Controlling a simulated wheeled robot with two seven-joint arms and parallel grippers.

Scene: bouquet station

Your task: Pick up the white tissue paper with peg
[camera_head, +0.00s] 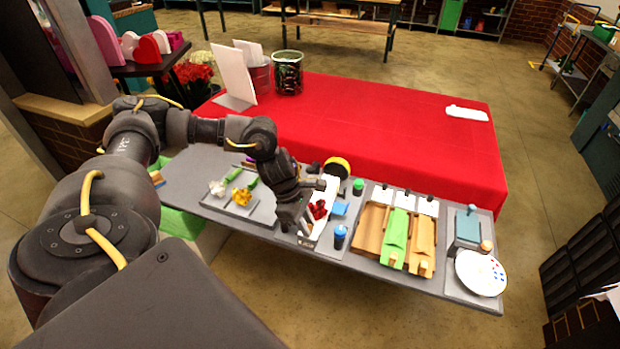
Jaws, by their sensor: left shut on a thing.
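My left gripper (289,222) reaches down over the grey bench, just left of a narrow white tray (316,235) that holds red pieces (318,208). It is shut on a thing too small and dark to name. Upright white pieces (405,200) stand along the back of a rack to the right. In front of them lie brown (371,228), green (396,236) and orange (423,240) sheets. Small wooden pegs (393,259) show at the front ends of the green and orange ones. I cannot tell which white piece is the tissue paper with a peg. My right gripper is out of view.
A blue-topped cup (340,234), a green-topped bottle (358,187) and a yellow-rimmed roll (337,167) stand near the white tray. A white plate (481,272) is at the bench's right end. Behind is a red-covered table (400,130), mostly clear, with a flat white item (467,113).

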